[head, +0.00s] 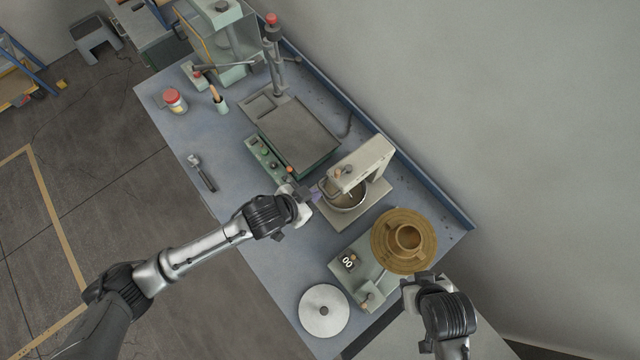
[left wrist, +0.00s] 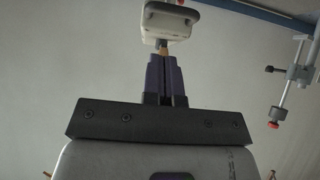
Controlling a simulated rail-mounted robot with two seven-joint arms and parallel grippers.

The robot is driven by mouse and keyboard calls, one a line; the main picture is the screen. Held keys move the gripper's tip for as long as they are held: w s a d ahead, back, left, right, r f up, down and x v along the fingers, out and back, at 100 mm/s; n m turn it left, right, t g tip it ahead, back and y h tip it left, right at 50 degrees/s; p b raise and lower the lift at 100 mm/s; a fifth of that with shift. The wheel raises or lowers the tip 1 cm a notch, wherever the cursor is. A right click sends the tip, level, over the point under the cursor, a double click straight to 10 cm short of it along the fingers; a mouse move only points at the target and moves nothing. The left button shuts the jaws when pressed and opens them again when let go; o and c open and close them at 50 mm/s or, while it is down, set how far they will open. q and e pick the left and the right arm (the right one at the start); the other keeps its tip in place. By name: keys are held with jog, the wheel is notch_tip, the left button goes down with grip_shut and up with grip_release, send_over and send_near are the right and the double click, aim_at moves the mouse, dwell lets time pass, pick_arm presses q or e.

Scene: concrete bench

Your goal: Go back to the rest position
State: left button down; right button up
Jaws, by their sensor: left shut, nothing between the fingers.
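My left gripper (head: 316,194) is above the bench, beside the mixer (head: 360,165) with its metal bowl (head: 347,198). In the left wrist view its two purple fingers (left wrist: 165,62) are together with nothing between them. The pale mixer head (left wrist: 170,20) shows just beyond the fingertips; I cannot tell whether they touch. My right gripper (head: 414,281) is at the lower right, close to the brown round piece (head: 425,245). Its fingers are too hidden to tell whether they are open or shut.
The blue-grey bench (head: 250,235) holds a green scale (head: 295,140), a grey device showing 00 (head: 357,268), a metal disc (head: 323,318), a dark-handled tool (head: 202,173) and a red-lidded jar (head: 174,101). A wall runs along the right. Open floor (head: 110,185) lies left.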

pick_arm(q)
jog(key=v, duration=0.7)
jog(key=shift+s+a+f+b, duration=0.25)
jog(key=shift+s+f+b, duration=0.05)
jog(key=shift+f, duration=0.05)
